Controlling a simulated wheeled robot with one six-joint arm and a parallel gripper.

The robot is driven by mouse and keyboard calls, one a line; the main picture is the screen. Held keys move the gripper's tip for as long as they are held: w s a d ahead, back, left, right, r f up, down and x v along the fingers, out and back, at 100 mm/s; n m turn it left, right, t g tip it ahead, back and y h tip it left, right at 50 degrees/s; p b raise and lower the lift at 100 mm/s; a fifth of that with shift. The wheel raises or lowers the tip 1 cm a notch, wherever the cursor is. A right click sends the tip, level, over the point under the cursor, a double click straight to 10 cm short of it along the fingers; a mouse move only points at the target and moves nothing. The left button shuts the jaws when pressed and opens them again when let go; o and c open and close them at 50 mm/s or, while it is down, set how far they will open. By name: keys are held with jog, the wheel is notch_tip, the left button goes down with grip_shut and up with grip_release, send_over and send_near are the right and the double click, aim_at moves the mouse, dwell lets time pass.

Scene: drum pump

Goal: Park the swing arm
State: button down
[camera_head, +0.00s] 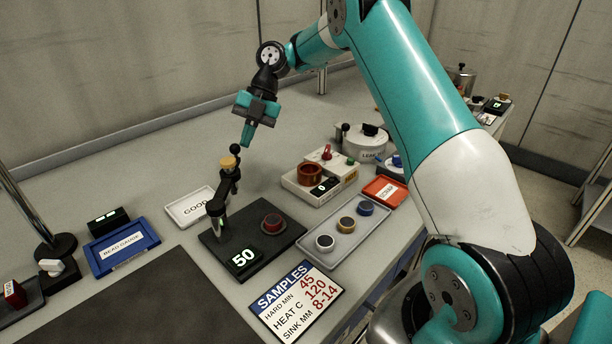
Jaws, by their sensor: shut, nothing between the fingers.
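The swing arm (230,184) is a black arm on a post that stands on a dark base plate (270,243). It has a brass-coloured cap (229,162) and a black ball knob (235,148) on top. A display (243,260) on the plate reads 50. A dark red round sample (272,222) sits on the plate to the right of the post, with the arm apart from it. My gripper (247,139) points down, shut and empty, just above and slightly right of the ball knob in the picture. I cannot tell whether they touch.
A GOOD tray (183,210) lies behind the plate. A grey tray (347,238) with several round samples, a red tray (385,190) and a device with a copper-coloured ring (309,174) are to the right. A SAMPLES card (297,301) lies in front. A blue BEAD GAUGE tray (123,247) is left.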

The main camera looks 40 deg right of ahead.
jog(key=shift+w+a, duration=0.1)
jog(key=shift+a, duration=0.25)
jog(key=shift+d, duration=0.3)
jog(key=s+d+f+p+v, duration=0.1)
jog(key=d+p+v, duration=0.1)
jog(key=p+v, duration=0.9)
jog(key=shift+s+d+r, duration=0.25)
jog(key=shift+d+r, duration=0.25)
jog(key=shift+r, duration=0.05)
